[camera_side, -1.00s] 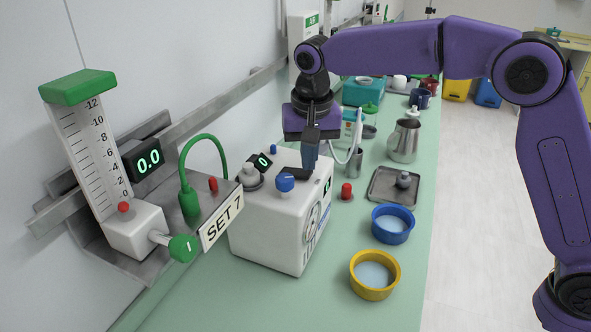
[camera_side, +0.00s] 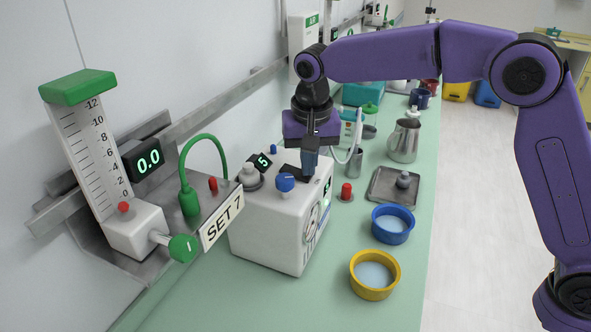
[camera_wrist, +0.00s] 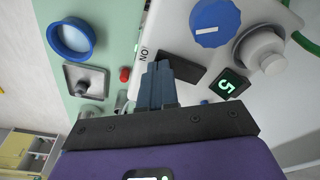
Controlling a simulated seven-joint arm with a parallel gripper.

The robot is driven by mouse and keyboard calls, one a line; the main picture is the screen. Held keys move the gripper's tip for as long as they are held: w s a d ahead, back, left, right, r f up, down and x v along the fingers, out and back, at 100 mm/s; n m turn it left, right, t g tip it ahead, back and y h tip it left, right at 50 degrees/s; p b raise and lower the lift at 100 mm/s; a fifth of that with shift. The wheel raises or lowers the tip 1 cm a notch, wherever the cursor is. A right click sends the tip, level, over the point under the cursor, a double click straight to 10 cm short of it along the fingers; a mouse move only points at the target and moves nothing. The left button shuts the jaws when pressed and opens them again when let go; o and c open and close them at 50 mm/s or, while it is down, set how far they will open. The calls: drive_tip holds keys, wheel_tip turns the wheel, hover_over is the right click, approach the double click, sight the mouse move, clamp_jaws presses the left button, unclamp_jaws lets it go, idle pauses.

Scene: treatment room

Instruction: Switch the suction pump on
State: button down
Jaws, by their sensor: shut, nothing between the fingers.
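The suction pump (camera_side: 265,230) is a white box on the green counter, with a blue knob (camera_side: 285,182) and a small display (camera_side: 262,162) on top. The display reads a lit green 5, also seen in the wrist view (camera_wrist: 226,86). A black rocker switch (camera_wrist: 183,66) lies on the pump top beside an "ON" marking. My gripper (camera_side: 309,178) is shut and empty, pointing down with its fingertips at the switch's ON end. In the wrist view my fingertips (camera_wrist: 158,68) cover part of the switch; whether they touch it is hard to tell.
A wall-mounted gauge unit (camera_side: 85,150) with a "0.0" display is at left. A blue bowl (camera_side: 392,238), yellow bowl (camera_side: 357,284), metal tray (camera_side: 380,197) and red button (camera_side: 346,190) are right of the pump. The front counter is clear.

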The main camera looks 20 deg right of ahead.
drive_tip(key=shift+r, duration=0.1)
wheel_tip(320, 180, up, 7)
idle(0.8)
idle(0.5)
drive_tip(key=s+d+f+n, duration=0.3)
drive_tip(key=s+d+n, duration=0.2)
drive_tip(key=s+d, duration=0.3)
drive_tip(key=s+d+f+n+g, duration=0.1)
drive_tip(key=s+d+f+n, duration=0.3)
drive_tip(key=s+d, duration=0.4)
drive_tip(key=s+d+f+n, duration=0.4)
drive_tip(key=s+d+n, duration=0.2)
drive_tip(key=s, duration=1.3)
drive_tip(key=d, duration=0.2)
drive_tip(key=shift+d+f+n+g+y, duration=0.2)
drive_tip(key=shift+d+n+g+y, duration=0.1)
drive_tip(key=shift+y, duration=0.1)
